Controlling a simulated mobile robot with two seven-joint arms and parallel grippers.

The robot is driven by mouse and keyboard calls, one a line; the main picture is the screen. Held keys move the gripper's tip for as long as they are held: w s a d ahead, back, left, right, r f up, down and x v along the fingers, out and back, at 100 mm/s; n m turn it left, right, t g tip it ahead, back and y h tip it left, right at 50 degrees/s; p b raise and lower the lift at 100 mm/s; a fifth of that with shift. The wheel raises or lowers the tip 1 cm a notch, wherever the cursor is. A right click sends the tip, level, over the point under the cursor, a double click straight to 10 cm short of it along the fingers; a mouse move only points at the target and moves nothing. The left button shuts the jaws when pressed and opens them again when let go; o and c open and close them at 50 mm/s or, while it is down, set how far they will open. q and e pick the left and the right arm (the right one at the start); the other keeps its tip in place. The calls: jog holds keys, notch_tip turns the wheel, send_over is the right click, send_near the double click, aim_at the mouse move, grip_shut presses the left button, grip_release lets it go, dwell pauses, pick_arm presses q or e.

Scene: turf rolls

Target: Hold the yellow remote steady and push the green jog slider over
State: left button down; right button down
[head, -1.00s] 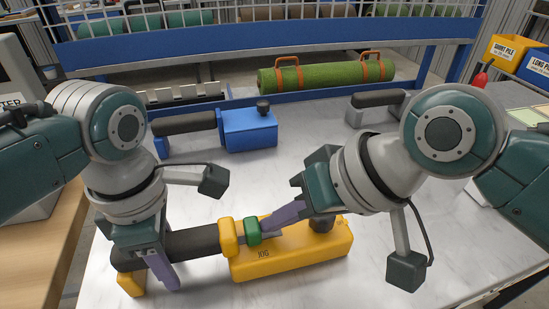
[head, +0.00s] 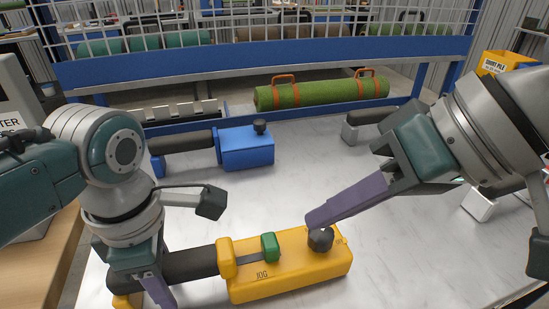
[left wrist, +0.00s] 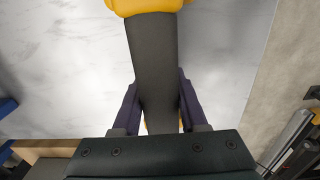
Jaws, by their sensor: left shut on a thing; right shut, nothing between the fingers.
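The yellow remote (head: 290,279), marked JOG, lies on the pale worktop with its dark handle (head: 195,264) to the left. My left gripper (head: 157,290) is shut around that handle; in the left wrist view the dark handle (left wrist: 156,65) runs between its purple fingers. The green jog slider (head: 269,247) stands in the dark slot on the remote's top, with a gap between it and the yellow collar. My right gripper (head: 318,220) is shut and empty, just above or beside the remote's black knob (head: 320,239), right of the slider. I cannot tell whether it touches the knob.
A blue remote (head: 247,147) with a dark handle lies further back. A similar dark-handled device (head: 372,124) is partly hidden behind my right arm. The middle of the worktop is clear.

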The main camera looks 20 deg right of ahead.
dwell(0.3)
pick_arm(q)
jog(key=shift+c, duration=1.8)
grip_release()
